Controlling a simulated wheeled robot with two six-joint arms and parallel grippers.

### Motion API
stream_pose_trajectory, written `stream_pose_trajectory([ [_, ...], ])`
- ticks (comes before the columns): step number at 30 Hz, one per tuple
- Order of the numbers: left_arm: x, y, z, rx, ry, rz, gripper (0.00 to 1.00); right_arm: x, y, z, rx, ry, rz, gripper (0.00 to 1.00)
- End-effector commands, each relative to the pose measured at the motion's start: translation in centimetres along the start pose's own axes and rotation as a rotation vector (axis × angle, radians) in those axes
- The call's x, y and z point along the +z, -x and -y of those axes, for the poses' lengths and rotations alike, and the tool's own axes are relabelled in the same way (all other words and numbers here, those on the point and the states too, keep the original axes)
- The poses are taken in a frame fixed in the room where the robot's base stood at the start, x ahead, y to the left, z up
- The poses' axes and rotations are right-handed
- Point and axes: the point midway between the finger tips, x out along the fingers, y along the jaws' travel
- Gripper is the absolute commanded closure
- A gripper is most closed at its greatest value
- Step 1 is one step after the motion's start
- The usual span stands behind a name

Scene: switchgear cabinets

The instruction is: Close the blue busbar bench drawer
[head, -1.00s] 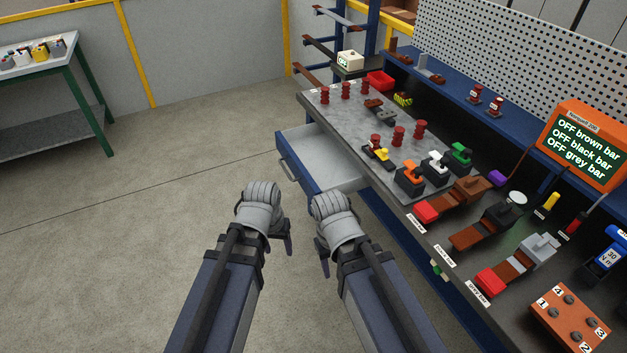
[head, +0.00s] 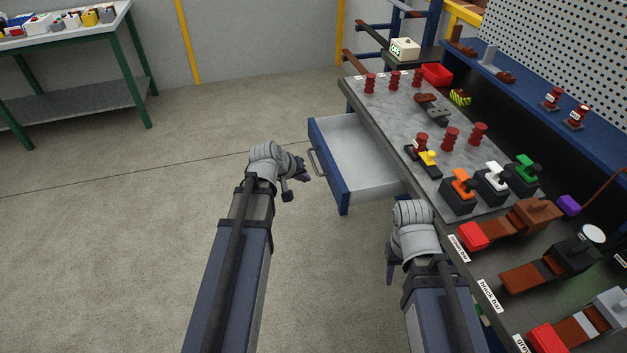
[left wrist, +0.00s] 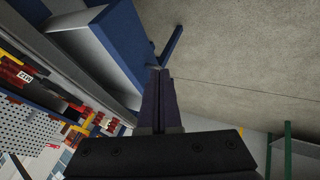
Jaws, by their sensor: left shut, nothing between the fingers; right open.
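The blue drawer (head: 327,168) stands pulled out from the left side of the busbar bench (head: 385,128). Its pale tray is empty, and a grey handle (head: 316,163) is on its blue front. My left gripper (head: 300,184) is shut and empty, just left of the drawer front. In the left wrist view its shut fingers (left wrist: 157,76) point at the drawer front (left wrist: 122,38), close beside the handle (left wrist: 171,46); I cannot tell if they touch. My right gripper (head: 390,272) is open, beside the bench edge, in front of the drawer; its fingers are partly hidden.
The bench top carries red insulators (head: 450,138), switches (head: 460,192) and bar clamps (head: 517,228) near its edge. A green-legged table (head: 70,90) stands at the back left. The floor (head: 130,230) left of my arms is clear.

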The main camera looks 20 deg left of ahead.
Motion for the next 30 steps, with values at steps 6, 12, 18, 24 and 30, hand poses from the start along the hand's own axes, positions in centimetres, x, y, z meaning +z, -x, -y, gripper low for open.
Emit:
stream_pose_trajectory([
  [6, 0.2, -4.5, 0.3, 0.0, -0.003, 0.001, 1.0, -0.2, -3.8, 0.4, 0.0, 0.0, 0.0, 0.5],
  [12, 0.1, -7.9, 0.3, 0.0, -0.003, 0.0, 1.0, -0.4, -6.4, 0.6, 0.0, 0.0, 0.0, 0.5],
  [18, -0.1, -9.3, -1.5, 0.0, -0.005, 0.002, 1.0, -0.4, -6.7, 0.6, 0.0, 0.001, 0.0, 0.5],
  [24, 0.0, -10.2, -3.1, -0.001, -0.002, 0.001, 1.0, -0.4, -6.7, 0.6, 0.0, 0.0, 0.0, 0.5],
  [30, 0.1, -10.4, -3.5, -0.001, -0.002, 0.001, 1.0, -0.4, -6.7, 0.6, 0.0, 0.0, 0.0, 0.5],
])
